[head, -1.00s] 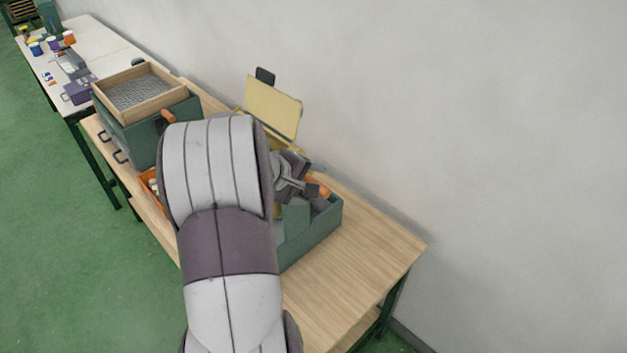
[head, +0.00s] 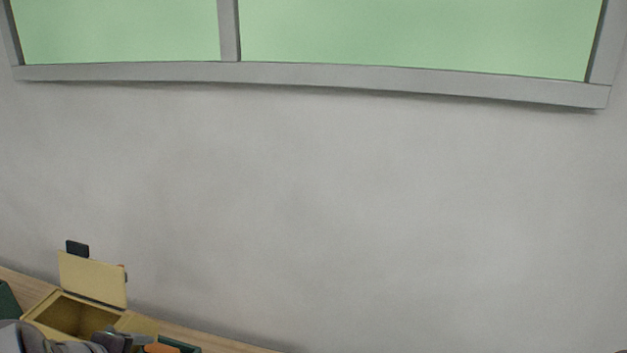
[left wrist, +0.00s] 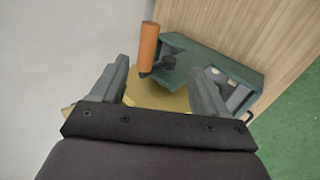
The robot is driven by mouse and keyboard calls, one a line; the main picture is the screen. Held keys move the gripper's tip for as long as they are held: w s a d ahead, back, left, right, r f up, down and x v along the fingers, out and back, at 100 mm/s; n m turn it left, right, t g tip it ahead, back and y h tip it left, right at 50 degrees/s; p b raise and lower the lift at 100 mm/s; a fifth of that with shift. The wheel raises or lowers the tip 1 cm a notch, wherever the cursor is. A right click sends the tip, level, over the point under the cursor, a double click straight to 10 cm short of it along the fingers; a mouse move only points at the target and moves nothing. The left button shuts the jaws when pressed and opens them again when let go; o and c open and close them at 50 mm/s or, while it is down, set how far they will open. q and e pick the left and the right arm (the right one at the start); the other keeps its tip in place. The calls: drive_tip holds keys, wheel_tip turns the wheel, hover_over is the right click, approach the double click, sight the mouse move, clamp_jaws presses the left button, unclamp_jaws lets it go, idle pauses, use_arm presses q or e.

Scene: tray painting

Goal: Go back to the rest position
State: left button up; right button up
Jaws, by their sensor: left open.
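My left gripper (left wrist: 156,66) is open in the left wrist view, its two fingers spread apart. An orange-handled tool (left wrist: 148,46) shows between and beyond the fingertips, over one end of a green open box (left wrist: 235,66); I cannot tell whether it touches them. No object is seen clamped in the fingers. Grey parts of my left arm show at the bottom left of the head view, mostly cut off by the frame. My right gripper is not in view.
A yellow box (head: 40,322) with its lid (head: 92,279) raised stands on the wooden table (head: 25,284), against the wall. An orange thing (head: 162,348) shows beside it at the frame's edge. A window (head: 420,35) is above. The table's edge borders green floor (left wrist: 295,125).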

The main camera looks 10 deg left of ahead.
use_arm(q)
drive_tip(key=s+d+f+m+g+b, duration=0.3)
drive_tip(key=s+d+f+m+g, duration=0.25)
drive_tip(key=d, duration=0.25)
drive_tip(key=d+f+m+g+b, duration=0.1)
drive_tip(key=d+f+m, duration=0.3)
drive_tip(key=d+m, duration=0.8)
drive_tip(key=shift+w+d+y+b, duration=0.15)
drive_tip(key=shift+d+y+b, duration=0.15)
drive_tip(key=shift+d+b, duration=0.6)
